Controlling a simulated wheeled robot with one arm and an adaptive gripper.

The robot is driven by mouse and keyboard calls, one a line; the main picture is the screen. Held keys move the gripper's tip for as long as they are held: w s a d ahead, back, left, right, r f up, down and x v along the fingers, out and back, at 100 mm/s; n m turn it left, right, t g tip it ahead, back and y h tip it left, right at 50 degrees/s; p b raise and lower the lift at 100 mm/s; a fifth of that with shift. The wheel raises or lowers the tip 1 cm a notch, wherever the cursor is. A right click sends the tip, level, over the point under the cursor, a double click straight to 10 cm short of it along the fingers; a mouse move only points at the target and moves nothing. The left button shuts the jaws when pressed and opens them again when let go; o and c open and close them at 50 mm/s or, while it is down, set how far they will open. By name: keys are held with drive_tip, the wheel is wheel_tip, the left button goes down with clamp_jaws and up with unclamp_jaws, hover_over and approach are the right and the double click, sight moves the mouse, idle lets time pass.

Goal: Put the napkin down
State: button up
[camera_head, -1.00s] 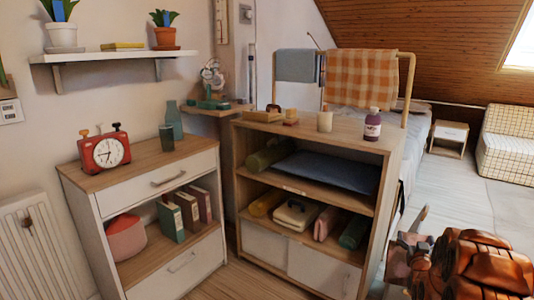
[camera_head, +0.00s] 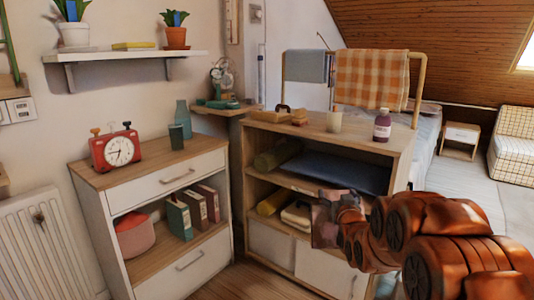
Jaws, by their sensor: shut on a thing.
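My gripper (camera_head: 343,213) reaches in from the right on its orange-brown arm, in front of the right side of the open-shelved cabinet. It is shut on a small, flat, dull pinkish-brown thing, which looks like the napkin (camera_head: 323,226). The napkin hangs at the height of the cabinet's lower shelf, and its outline is hard to tell from the gripper. The gripper and arm hide the right part of that shelf and some of the door below.
The left drawer unit (camera_head: 150,160) carries a red clock (camera_head: 115,149). A towel rail (camera_head: 420,85) stands behind.

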drive_tip(key=shift+a, duration=0.15)
wheel_tip(320, 180, down, 3)
drive_tip(key=b, duration=0.2)
drive_tip(key=shift+r+b, duration=0.2)
drive_tip(key=shift+b, duration=0.15)
wheel_tip(320, 180, up, 38)
drive_tip(key=p, duration=3.8)
drive_tip(key=shift+r, duration=0.2)
